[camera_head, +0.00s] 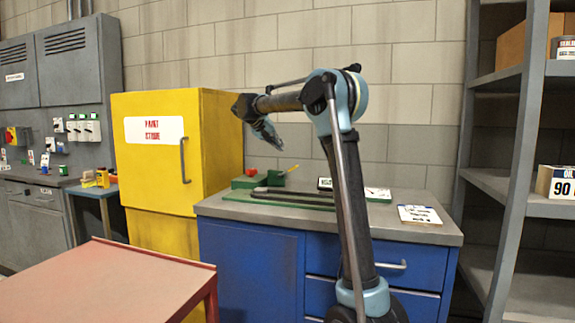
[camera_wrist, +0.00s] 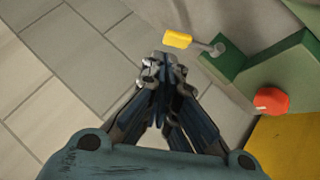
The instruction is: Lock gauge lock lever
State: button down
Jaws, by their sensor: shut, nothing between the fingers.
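A lever with a yellow grip (camera_wrist: 177,39) and a short metal rod is mounted on a green block (camera_wrist: 225,62) in the wrist view. Its yellow end (camera_head: 293,168) also shows small in the head view, sticking up to the right from the green fixture (camera_head: 272,178) on the workbench. A red knob (camera_wrist: 271,101) sits on the same green fixture. My gripper (camera_wrist: 165,72) is shut and empty. In the picture its fingertips lie below and left of the yellow grip, apart from it. In the head view my gripper (camera_head: 270,135) hangs above the fixture.
The blue workbench (camera_head: 250,265) carries the green fixture, with printed cards (camera_head: 420,215) to the right. A yellow cabinet (camera_head: 160,165) stands close on the left. A grey shelf (camera_head: 530,125) stands on the right. A red table (camera_head: 110,285) is in front left.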

jog(key=w+a, duration=0.3)
jog(key=shift+w+a+r, duration=0.2)
jog(key=shift+a+r, duration=0.15)
jog(key=shift+a, duration=0.05)
send_over(288, 172)
jog(key=shift+s+a+f, duration=0.1)
jog(key=shift+s+f, duration=0.05)
jog(key=shift+f, duration=4.55)
jog(key=shift+a+t, duration=0.1)
jog(key=shift+t, duration=0.2)
